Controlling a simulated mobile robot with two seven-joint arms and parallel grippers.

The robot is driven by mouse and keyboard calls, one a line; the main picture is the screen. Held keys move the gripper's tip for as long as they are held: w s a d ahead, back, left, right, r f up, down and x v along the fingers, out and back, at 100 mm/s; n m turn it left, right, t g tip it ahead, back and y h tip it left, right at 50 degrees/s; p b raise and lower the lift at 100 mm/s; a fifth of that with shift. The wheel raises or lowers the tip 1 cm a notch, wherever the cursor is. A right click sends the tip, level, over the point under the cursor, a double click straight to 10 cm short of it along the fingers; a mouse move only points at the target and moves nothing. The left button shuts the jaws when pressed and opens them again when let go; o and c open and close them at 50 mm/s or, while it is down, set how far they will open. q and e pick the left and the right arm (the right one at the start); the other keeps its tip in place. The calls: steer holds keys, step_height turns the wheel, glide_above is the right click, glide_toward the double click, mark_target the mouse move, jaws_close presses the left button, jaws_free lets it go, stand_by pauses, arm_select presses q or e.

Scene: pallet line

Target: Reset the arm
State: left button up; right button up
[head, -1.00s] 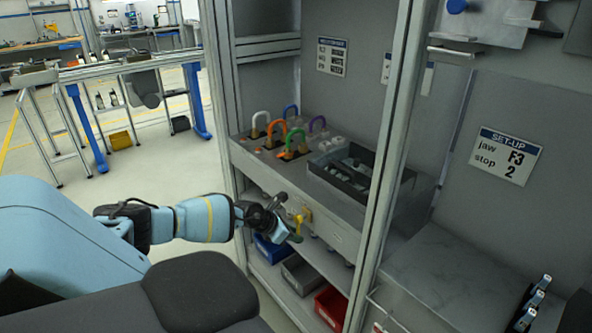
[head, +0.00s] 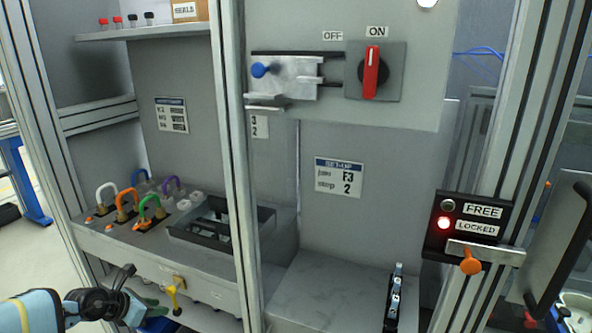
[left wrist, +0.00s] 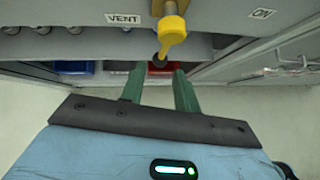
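My left arm comes in at the bottom left of the head view, and its gripper (head: 150,304) is just left of a yellow valve handle (head: 174,290) on the cabinet's front panel. In the left wrist view the two green fingers of my left gripper (left wrist: 158,86) stand apart with nothing between them. There the yellow handle (left wrist: 172,32) hangs beyond the fingertips, under a brass fitting and right of a VENT label (left wrist: 123,18). The handle appears clear of the fingers. My right gripper is in neither view.
Coloured padlocks (head: 127,205) and a dark tray (head: 210,240) sit on the shelf above the valve. A frame post (head: 236,170) rises to their right. A red switch (head: 372,72) points to ON. A red lamp (head: 443,223) glows beside LOCKED.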

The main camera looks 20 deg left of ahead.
arm_select(q)
steer(key=s+d+f+n+t+h, duration=0.1)
steer(key=s+d+f+n, duration=0.3)
steer(key=d, duration=0.5)
steer(key=s+d+f+n+t+h+p, duration=0.1)
steer(key=s+d+f+n+h, duration=0.15)
steer(key=d+n, duration=0.5)
steer(key=s+d+f+n+t+h, duration=0.1)
steer(key=s+d+f+n, duration=0.2)
steer(key=d, duration=0.7)
steer(key=s+d+f+n+g+y, duration=0.1)
steer(key=s+d+n, duration=0.3)
steer(key=s+n, duration=0.6)
steer(key=s+d+f+n+g+y+p, duration=0.1)
steer(key=s+d+n+g+y, duration=0.1)
steer(key=s+n, duration=0.9)
steer(key=shift+s+d+n+y, duration=0.2)
steer(key=shift+d+n+y, duration=0.55)
steer(key=shift+d, duration=0.3)
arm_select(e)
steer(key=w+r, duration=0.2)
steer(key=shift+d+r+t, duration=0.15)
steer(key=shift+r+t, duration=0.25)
